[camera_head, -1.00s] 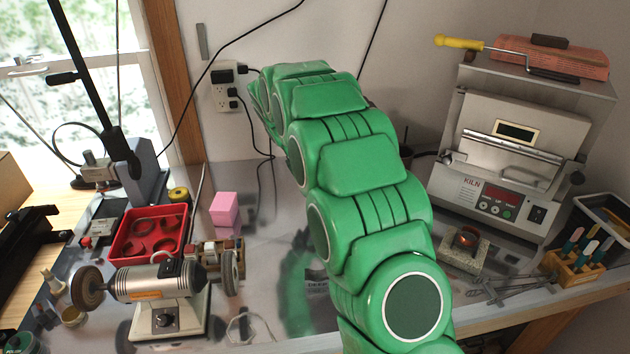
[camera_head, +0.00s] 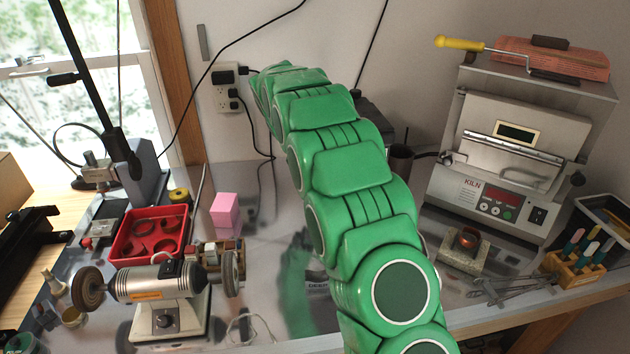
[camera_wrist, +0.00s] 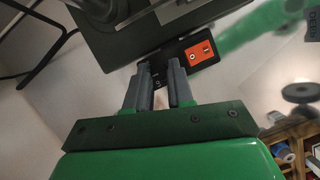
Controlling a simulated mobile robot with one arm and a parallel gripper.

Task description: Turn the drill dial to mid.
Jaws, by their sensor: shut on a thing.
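My gripper (camera_wrist: 160,82) shows in the wrist view, its two grey fingers close together against a dark machine. The fingers are shut on a small dark part, mostly hidden between the tips, which appears to be the drill dial. Which setting it points to cannot be read. The dark drill housing (camera_wrist: 125,42) fills the upper middle of the wrist view. An orange switch plate (camera_wrist: 199,56) sits on it just right of the fingertips. In the head view my green arm hides the gripper and the dial; part of a dark body (camera_head: 373,116) shows behind the arm.
A bench grinder (camera_head: 150,283), a red tray (camera_head: 152,233) and a pink block (camera_head: 226,210) are left of my arm. A kiln (camera_head: 510,170), a small burner block (camera_head: 463,250) and a wooden tool holder (camera_head: 575,270) are at the right. A dark cup (camera_head: 400,163) stands close behind my arm.

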